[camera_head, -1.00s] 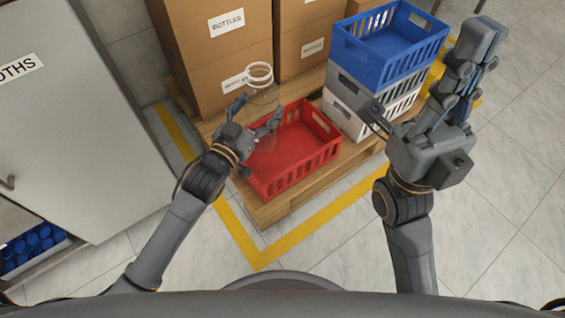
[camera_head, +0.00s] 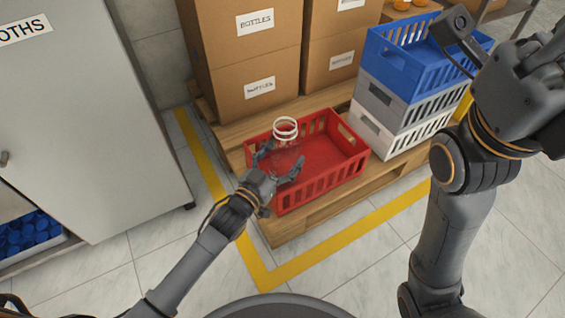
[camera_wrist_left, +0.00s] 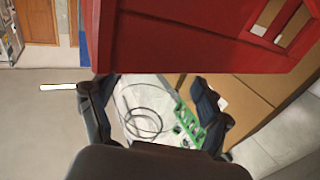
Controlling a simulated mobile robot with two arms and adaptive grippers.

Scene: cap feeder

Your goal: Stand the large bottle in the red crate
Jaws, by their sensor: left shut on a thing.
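The large bottle (camera_head: 285,130) is clear, and its pale ring-shaped top shows best in the head view. It looks upright, over the left part of the red crate (camera_head: 322,188). I cannot tell whether its base touches the crate floor. My left gripper (camera_head: 280,161) is shut around the bottle's body, reaching in over the crate's near left side. In the left wrist view the red crate (camera_wrist_left: 190,35) fills the top, above the gripper fingers (camera_wrist_left: 155,105); the clear bottle is hard to make out there. My right gripper (camera_head: 550,60) is at the upper right, its fingers partly cut off.
The crate stands on a wooden pallet (camera_head: 290,232). Stacked crates, a blue one (camera_head: 405,72) on top, stand close to its right. Cardboard boxes (camera_head: 240,60) rise behind. A grey cabinet (camera_head: 95,130) is at left. The right half of the red crate is empty.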

